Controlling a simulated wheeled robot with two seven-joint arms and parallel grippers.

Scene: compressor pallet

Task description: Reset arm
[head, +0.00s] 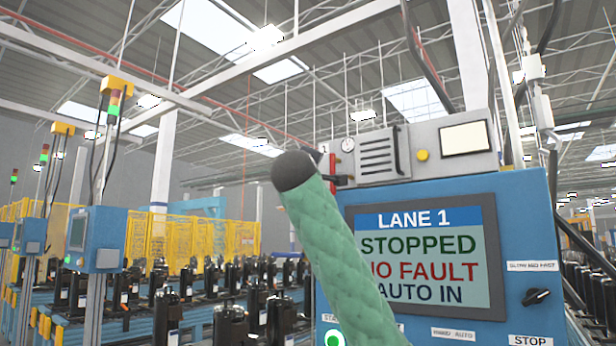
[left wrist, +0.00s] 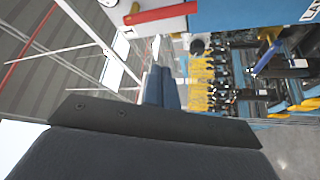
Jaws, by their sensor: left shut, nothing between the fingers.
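My left gripper (left wrist: 160,88) shows in the left wrist view. Its blue-grey fingers are together with nothing between them, beyond the dark gripper body. It is in open air, apart from the machinery behind it. In the head view neither gripper shows. A green quilted sleeve with a dark rounded end rises from the bottom middle and covers part of the control panel (head: 522,210). The panel's screen (head: 470,270) reads LANE 1, STOPPED, and what looks like NO FAULT and AUTO IN, partly hidden by the sleeve.
The blue panel carries a green lit button (head: 334,338) and a black knob (head: 537,297). A grey box (head: 408,155) sits on top. Several black compressors (head: 231,325) stand in rows at left, before yellow fencing (head: 190,235). Open air lies above.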

